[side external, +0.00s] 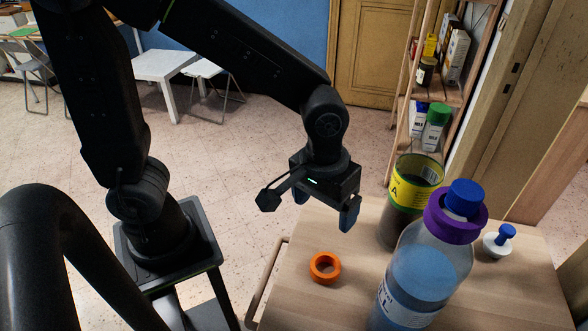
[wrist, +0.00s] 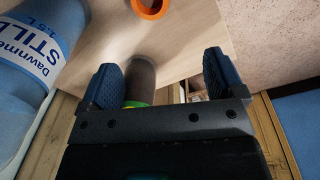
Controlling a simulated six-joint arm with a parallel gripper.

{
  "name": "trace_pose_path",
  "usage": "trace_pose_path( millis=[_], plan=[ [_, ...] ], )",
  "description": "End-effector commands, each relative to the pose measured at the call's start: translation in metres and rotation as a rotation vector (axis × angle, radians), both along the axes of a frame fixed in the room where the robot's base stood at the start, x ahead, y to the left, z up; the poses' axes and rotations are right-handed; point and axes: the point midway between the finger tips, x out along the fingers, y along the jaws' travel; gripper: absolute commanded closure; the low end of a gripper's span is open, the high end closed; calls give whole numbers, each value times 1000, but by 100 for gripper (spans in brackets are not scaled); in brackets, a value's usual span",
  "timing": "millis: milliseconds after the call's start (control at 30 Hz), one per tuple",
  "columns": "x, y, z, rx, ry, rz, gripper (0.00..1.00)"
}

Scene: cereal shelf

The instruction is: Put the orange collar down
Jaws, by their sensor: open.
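The orange collar (side external: 325,268), a short ring, lies flat on the wooden table (side external: 300,300), with nothing touching it. It also shows at the top edge of the wrist view (wrist: 150,7), partly cut off. My gripper (side external: 326,207) is open and empty, above the table's far-left edge and apart from the collar. In the wrist view its two blue fingertips (wrist: 162,80) are spread wide with nothing held between them.
A large blue bottle (side external: 425,265) with a purple collar (side external: 455,218) round its neck stands right of the orange collar. Behind it is a yellow-labelled jar (side external: 404,196). A white and blue item (side external: 498,242) sits at the right. A shelf (side external: 452,92) stands behind.

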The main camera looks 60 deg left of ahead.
Motion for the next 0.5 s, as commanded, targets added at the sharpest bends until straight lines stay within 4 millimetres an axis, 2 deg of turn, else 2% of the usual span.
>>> trace_pose_path(
  millis=[33, 200, 333, 500],
  plan=[
    [-2, 14, 17, -12, -48, -20, 12],
    [-20, 60, 61, -2, -211, -138, 12],
    [-39, 87, 81, 41, -319, -219, 12],
    [-56, 105, 93, 98, -402, -291, 12]
  ],
)
